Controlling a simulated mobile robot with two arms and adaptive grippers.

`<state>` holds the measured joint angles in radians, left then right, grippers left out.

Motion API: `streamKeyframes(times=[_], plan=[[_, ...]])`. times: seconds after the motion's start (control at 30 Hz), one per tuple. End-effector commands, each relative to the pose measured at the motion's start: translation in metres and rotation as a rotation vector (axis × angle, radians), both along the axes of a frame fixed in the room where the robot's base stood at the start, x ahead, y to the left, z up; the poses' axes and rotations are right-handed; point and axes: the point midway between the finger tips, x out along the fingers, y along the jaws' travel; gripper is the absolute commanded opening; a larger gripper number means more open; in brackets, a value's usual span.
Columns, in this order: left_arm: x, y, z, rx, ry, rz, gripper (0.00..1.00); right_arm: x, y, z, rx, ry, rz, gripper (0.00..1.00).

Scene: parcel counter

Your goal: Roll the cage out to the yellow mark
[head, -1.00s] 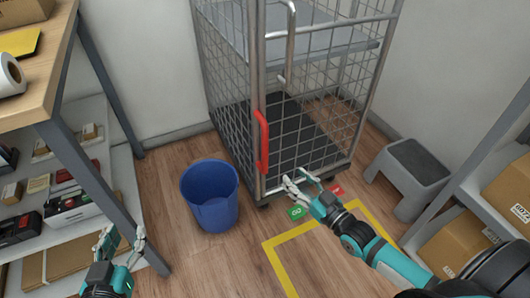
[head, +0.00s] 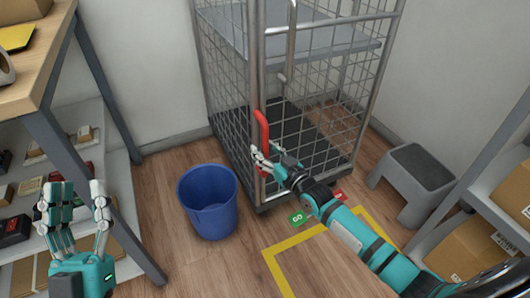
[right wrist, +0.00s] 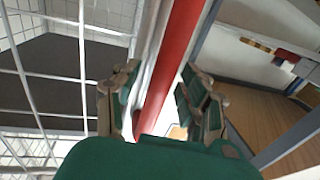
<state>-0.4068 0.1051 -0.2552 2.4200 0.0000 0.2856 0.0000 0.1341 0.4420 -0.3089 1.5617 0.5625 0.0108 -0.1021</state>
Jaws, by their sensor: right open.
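The wire cage (head: 308,105) stands against the back wall on the wooden floor. A red handle (head: 262,130) runs upright on its near front post. The yellow mark (head: 283,245) is an outline on the floor in front of the cage. My right gripper (head: 262,160) is at the lower part of the red handle. In the right wrist view, the red handle (right wrist: 176,65) passes between its open fingers (right wrist: 158,108). My left gripper (head: 76,208) is raised at the lower left, fingers spread and empty, away from the cage.
A blue bin (head: 208,202) stands on the floor left of the cage. A grey step stool (head: 415,180) stands at its right. A wooden-topped table (head: 40,75) and shelves of boxes (head: 455,245) flank the floor. Green and red tags (head: 297,218) lie by the cage's front.

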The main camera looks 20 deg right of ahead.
Motion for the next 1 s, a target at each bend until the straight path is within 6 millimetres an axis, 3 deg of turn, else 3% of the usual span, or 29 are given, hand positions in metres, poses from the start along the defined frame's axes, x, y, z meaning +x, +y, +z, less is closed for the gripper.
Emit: streamKeyframes(times=[0.27,0.6,1.0], plan=[[-0.0011,0.0001,0.0014,-0.003,-0.010,0.000,0.40,0.0008,0.0003,-0.0003,0.001,0.001,0.000,0.44],[-0.0010,0.0002,0.0013,-0.002,-0.009,0.000,0.40,0.0006,0.0003,-0.0004,0.001,0.001,0.000,0.00],[-0.0008,0.0003,0.0011,-0.002,-0.008,0.000,0.40,0.0004,0.0002,-0.0009,0.000,0.002,0.000,0.00]])
